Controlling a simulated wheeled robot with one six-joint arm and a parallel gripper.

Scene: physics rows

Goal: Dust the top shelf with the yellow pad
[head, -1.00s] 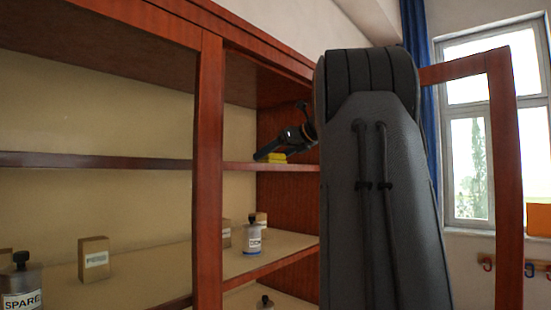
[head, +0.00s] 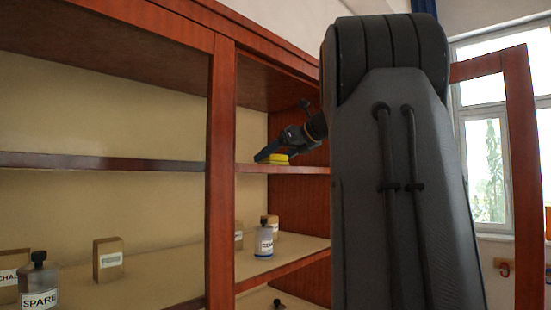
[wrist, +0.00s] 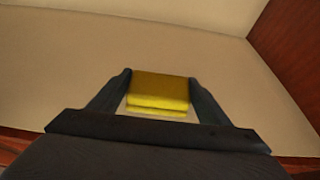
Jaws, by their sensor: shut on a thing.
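The yellow pad (wrist: 160,90) is between the fingers of my gripper (wrist: 160,95) in the wrist view. My gripper is shut on it. In the head view my gripper (head: 268,156) reaches into the right bay of the cabinet, and the pad (head: 278,158) shows at the top shelf (head: 262,169), low over or on its surface; I cannot tell if it touches. In the wrist view the pale shelf surface (wrist: 60,70) around the pad looks bare. My arm hides part of the right bay.
A brown upright (head: 221,170) divides the cabinet's bays. The lower shelf holds a labelled bottle (head: 265,240), a SPARE bottle (head: 39,282) and a small box (head: 108,260). The cabinet's right side wall (wrist: 285,50) bounds the shelf. An open door frame (head: 522,180) stands at right.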

